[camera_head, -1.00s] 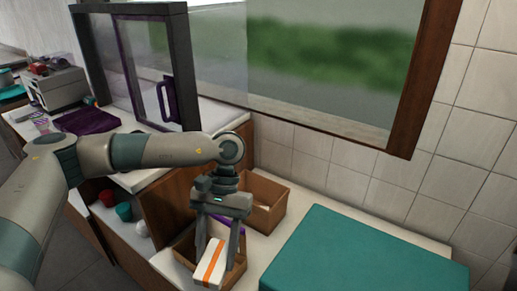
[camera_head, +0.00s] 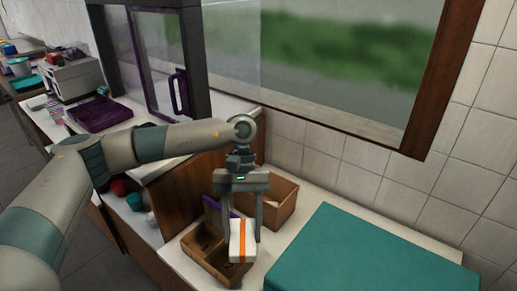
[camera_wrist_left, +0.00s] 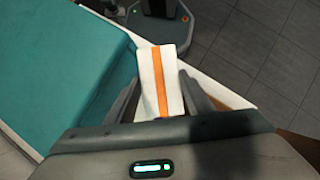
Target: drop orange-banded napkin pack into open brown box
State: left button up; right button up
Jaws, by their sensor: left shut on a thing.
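The napkin pack (camera_head: 242,242) is white with an orange band. It also shows in the left wrist view (camera_wrist_left: 155,85). My left gripper (camera_head: 241,232) is shut on it and holds it upright, seen from the head at the right edge of an open brown box (camera_head: 203,266). How high the pack hangs is hard to tell. The box has a divider inside, and the pack and fingers hide part of its right side. A second open brown box (camera_head: 283,201) stands behind. My right gripper is not in view.
A large teal block (camera_head: 365,255) lies to the right on the white counter (camera_head: 283,237). A purple item (camera_head: 213,211) is behind the front box. A dark-framed glass screen (camera_head: 197,65) and a purple tray (camera_head: 100,115) are at the back left.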

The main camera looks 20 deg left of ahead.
pick_arm(q)
jog(key=w+d+r+n+t+h, duration=0.1)
jog(key=w+n+t+h, duration=0.15)
jog(key=w+n, duration=0.55)
jog(key=w+d+r+n+t+h, duration=0.1)
jog(key=w+r+n+t+h, duration=0.1)
jog(key=w+n+t, duration=0.4)
jog(key=w+a+r+n+t+y+p, duration=0.1)
jog(key=w+a+n+y, duration=0.3)
jog(key=w+n, duration=0.8)
jog(key=shift+a+r+n+t+p, duration=0.3)
jog(key=shift+a+r+n+t, duration=0.2)
jog(key=shift+a+n+t, duration=0.5)
jog(key=shift+w+a+y, duration=0.1)
jog(key=shift+a+y, duration=0.1)
jog(key=shift+y, duration=0.05)
notch_tip(320, 180, down, 6)
jog(key=b, duration=0.2)
